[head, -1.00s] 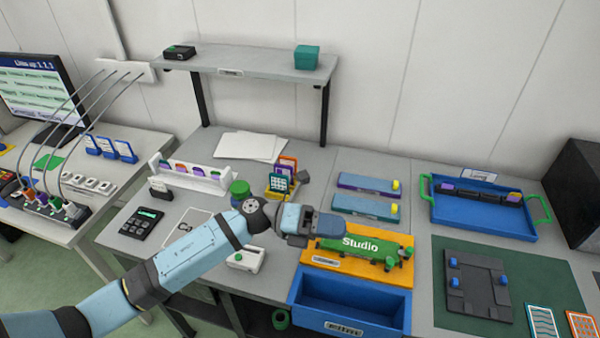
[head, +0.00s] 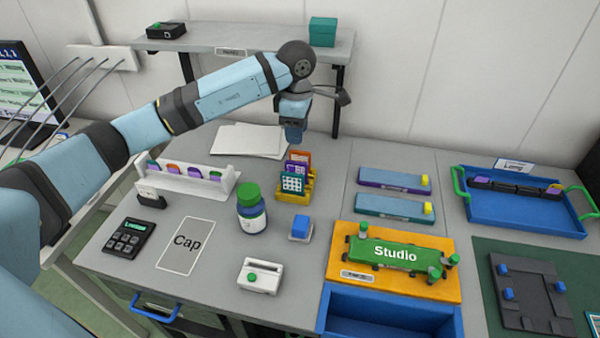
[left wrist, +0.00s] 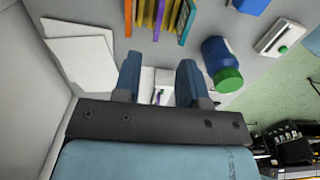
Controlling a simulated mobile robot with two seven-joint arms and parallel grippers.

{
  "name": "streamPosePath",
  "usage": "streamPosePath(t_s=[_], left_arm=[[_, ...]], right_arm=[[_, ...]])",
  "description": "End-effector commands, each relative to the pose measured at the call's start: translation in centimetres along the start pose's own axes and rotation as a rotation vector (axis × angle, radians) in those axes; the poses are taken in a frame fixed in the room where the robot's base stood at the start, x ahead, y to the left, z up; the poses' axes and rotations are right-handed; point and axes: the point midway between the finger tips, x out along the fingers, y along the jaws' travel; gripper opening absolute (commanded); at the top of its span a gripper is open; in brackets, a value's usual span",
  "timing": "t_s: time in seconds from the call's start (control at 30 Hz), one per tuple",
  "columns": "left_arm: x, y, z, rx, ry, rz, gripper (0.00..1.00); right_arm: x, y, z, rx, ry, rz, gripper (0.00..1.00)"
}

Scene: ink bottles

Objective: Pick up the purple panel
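The purple panel (head: 297,168) stands in a yellow holder (head: 309,187), between an orange panel (head: 301,156) and a teal patterned panel (head: 292,183). It is partly hidden by the teal one. In the left wrist view the purple panel (left wrist: 160,18) shows as a thin upright edge near the top, among the other panels. My left gripper (head: 294,138) points down above the table, behind the holder and apart from it. In the left wrist view its fingers (left wrist: 158,75) are spread with nothing between them. My right gripper is not in view.
A green-capped bottle (head: 251,212) and a small blue-topped block (head: 300,229) stand in front of the holder. A white rack (head: 205,178) is to the left. White sheets (head: 247,140) lie behind. A raised shelf (head: 240,40) stands at the back, close to my left arm.

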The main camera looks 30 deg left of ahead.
Motion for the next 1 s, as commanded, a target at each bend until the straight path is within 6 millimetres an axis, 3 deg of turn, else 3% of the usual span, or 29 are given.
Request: streamPosePath(t_s=[0.3, 0.67, 0.9, 1.0], left_arm=[[6.2, -0.1, 0.1, 0.001, -0.003, -0.006, 0.38], [8.8, 0.0, 0.0, 0.000, -0.004, -0.004, 0.38], [12.4, 0.2, -0.2, 0.000, -0.005, -0.006, 0.38], [13.1, 0.3, -0.2, 0.000, -0.004, -0.003, 0.38]], right_arm=[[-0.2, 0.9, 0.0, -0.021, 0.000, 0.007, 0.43], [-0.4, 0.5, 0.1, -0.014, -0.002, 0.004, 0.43], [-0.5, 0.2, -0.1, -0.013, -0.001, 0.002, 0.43], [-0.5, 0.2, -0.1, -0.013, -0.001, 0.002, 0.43]])
